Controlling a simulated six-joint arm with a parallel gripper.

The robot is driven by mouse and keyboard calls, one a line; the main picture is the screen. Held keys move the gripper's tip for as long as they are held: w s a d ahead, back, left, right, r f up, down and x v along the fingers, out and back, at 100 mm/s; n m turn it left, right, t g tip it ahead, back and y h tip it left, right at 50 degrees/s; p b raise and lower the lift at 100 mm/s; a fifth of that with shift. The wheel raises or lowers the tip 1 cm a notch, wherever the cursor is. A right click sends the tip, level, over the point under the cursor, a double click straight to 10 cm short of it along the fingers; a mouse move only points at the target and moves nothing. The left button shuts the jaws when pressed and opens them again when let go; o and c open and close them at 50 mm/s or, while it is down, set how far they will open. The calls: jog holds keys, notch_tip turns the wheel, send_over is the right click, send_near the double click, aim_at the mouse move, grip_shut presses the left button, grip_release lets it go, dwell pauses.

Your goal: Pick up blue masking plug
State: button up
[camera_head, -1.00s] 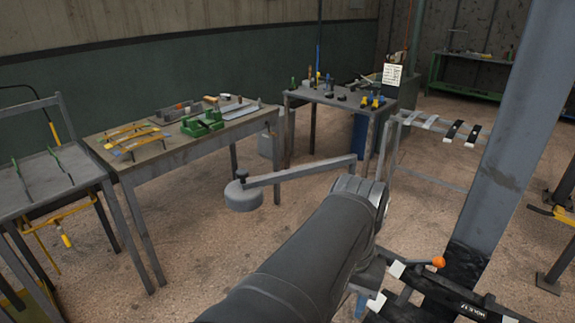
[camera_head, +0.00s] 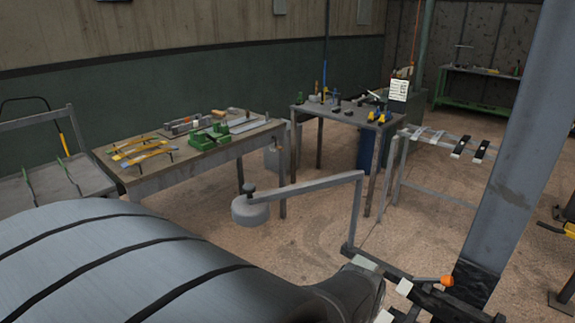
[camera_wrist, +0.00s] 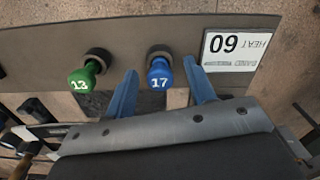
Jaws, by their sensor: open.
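The blue masking plug (camera_wrist: 159,74), marked 17, shows in the wrist view, with a dark round base on a grey-brown rack plate (camera_wrist: 120,35). My gripper (camera_wrist: 164,80) has two blue fingers, which are apart and empty. In the picture the plug stands in the gap between the fingertips, nearer the left one than the middle of the palm's right side. I cannot tell the depth between plug and fingers. The plug is not discernible in the head view, where my arm fills the lower left and its end is near the lower middle.
A green plug (camera_wrist: 84,78) marked 13 stands left of the blue one. In the head view, a work table (camera_head: 240,148) with tools, a small table (camera_head: 345,113) and a grey post (camera_head: 520,130) stand around open floor.

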jog(key=shift+c, duration=0.2)
jog(key=c, duration=1)
